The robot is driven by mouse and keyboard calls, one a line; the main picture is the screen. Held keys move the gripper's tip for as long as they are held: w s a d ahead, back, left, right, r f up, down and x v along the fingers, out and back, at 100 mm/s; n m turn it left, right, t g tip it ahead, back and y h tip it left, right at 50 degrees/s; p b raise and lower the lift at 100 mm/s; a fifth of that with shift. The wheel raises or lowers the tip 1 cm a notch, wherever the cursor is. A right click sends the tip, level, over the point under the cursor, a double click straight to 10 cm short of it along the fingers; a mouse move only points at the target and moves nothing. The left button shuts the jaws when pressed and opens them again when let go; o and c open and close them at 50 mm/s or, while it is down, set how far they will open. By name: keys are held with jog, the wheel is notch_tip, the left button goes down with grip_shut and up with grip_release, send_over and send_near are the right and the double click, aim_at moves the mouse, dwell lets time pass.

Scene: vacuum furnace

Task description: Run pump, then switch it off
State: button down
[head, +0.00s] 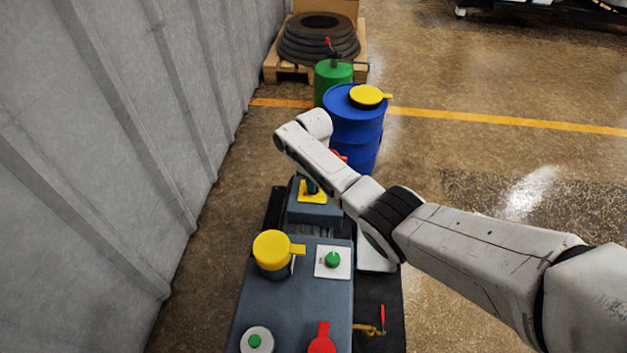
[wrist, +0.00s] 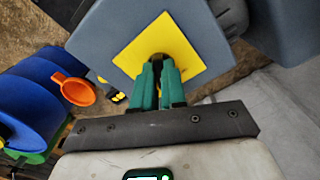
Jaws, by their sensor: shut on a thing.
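A yellow square plate (wrist: 185,45) sits on a grey box (wrist: 205,30) in the wrist view; both also show in the head view, the plate (head: 318,197) and the box (head: 310,214). My gripper (wrist: 160,68) has green fingers that are shut on a dark knob (wrist: 158,57) at the plate's middle. The fingers hide most of the knob, so its turned position cannot be told. In the head view, my gripper (head: 311,186) is largely covered by my arm.
A grey-blue cabinet (head: 300,305) in front carries a yellow-capped cylinder (head: 272,250), a green button (head: 332,260) on a white plate, another green button (head: 255,341) and a red part (head: 322,343). A blue drum (head: 355,125) stands behind. A corrugated wall (head: 100,150) bounds the left; floor is open right.

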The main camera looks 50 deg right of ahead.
dwell(0.5)
jog(key=c, duration=1.2)
grip_release()
jog(key=shift+r, duration=0.15)
notch_tip(320, 180, up, 11)
jog(key=p, duration=0.4)
jog(key=shift+f, duration=0.2)
